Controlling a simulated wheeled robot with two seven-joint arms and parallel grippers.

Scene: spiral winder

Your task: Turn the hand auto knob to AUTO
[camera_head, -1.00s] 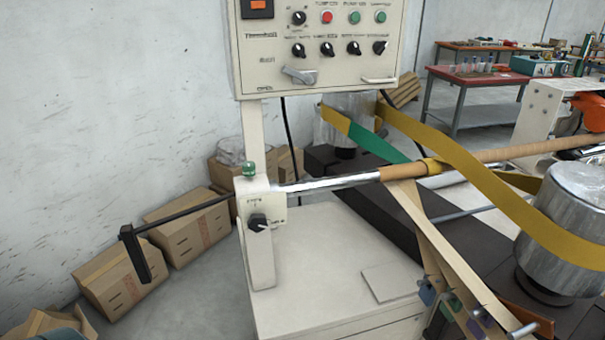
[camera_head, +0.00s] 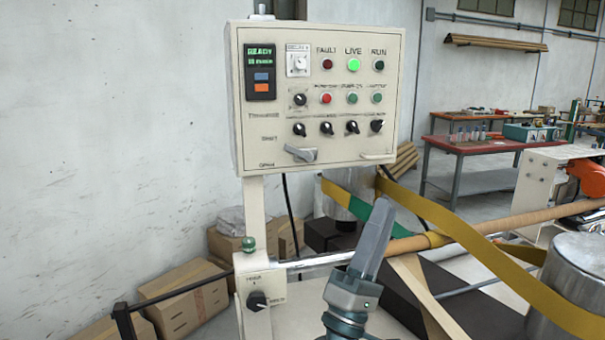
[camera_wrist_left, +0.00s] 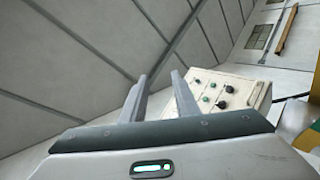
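The cream control panel (camera_head: 255,135) carries a row of black knobs: a first (camera_head: 299,130), second (camera_head: 326,128), third (camera_head: 352,127) and fourth (camera_head: 377,126). Another black knob (camera_head: 299,100) is above the first. Their labels are too blurred to tell which is the hand auto knob. My left gripper (camera_head: 382,208) points up, below the panel's right part and apart from it. In the left wrist view its two fingers (camera_wrist_left: 160,78) stand apart with nothing between them, and the panel (camera_wrist_left: 240,88) is beyond, to the right. My right gripper is not in view.
A grey handle (camera_head: 301,154) juts from the panel's lower left. A lower black knob (camera_head: 257,300) sits on the post below. A metal shaft (camera_head: 318,261) and yellow strap (camera_head: 440,213) cross near my left gripper. Cardboard boxes (camera_head: 185,298) lie at left. Space before the panel face is clear.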

